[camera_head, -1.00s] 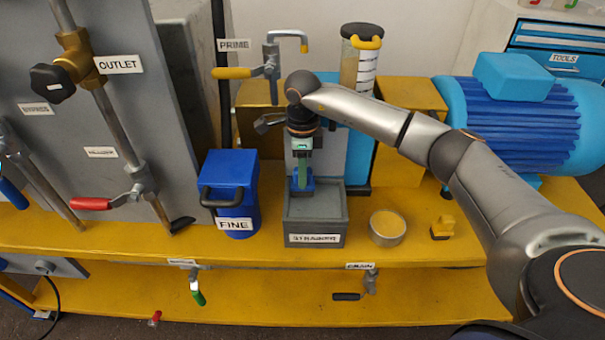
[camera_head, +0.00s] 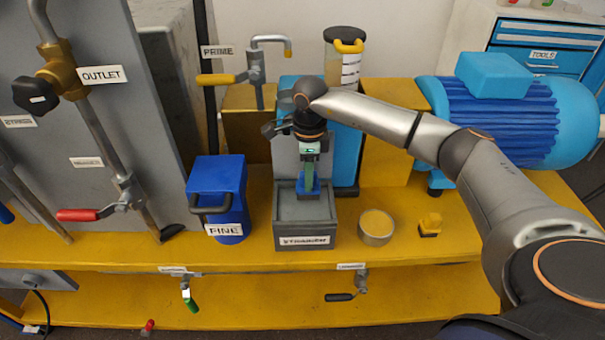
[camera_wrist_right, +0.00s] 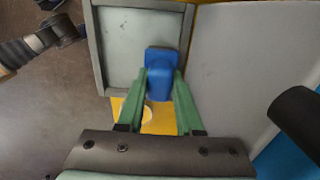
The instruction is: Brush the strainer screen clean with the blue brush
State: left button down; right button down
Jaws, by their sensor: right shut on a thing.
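My right gripper (camera_head: 310,172) has green fingers and points down over a grey open-topped box (camera_head: 305,240) with a label on its front. It is shut on the blue brush (camera_head: 309,192), whose lower part is inside the box opening. In the right wrist view the brush (camera_wrist_right: 158,72) sits between the two green fingers, over the box's flat grey inside (camera_wrist_right: 125,50). I cannot make out a separate strainer screen or tell whether the bristles touch the surface. My left gripper is out of view.
A blue motor (camera_head: 500,120) is at the right. Yellow shelf between them is partly clear.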

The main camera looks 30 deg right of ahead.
jog(key=shift+s+d+f, duration=0.1)
jog(key=shift+s+d, duration=0.55)
jog(key=shift+d, duration=0.25)
jog(key=shift+w+a, duration=0.5)
jog(key=shift+a, duration=0.2)
jog(key=shift+w+a, duration=0.5)
jog(key=shift+a, duration=0.15)
jog(key=shift+r, duration=0.2)
jog(key=shift+w+a+f, duration=0.1)
jog(key=shift+w+a, duration=0.3)
jog(key=shift+a, duration=0.25)
jog(key=shift+w+a+f, duration=0.1)
jog(key=shift+w+a, duration=0.25)
jog(key=shift+a, duration=0.3)
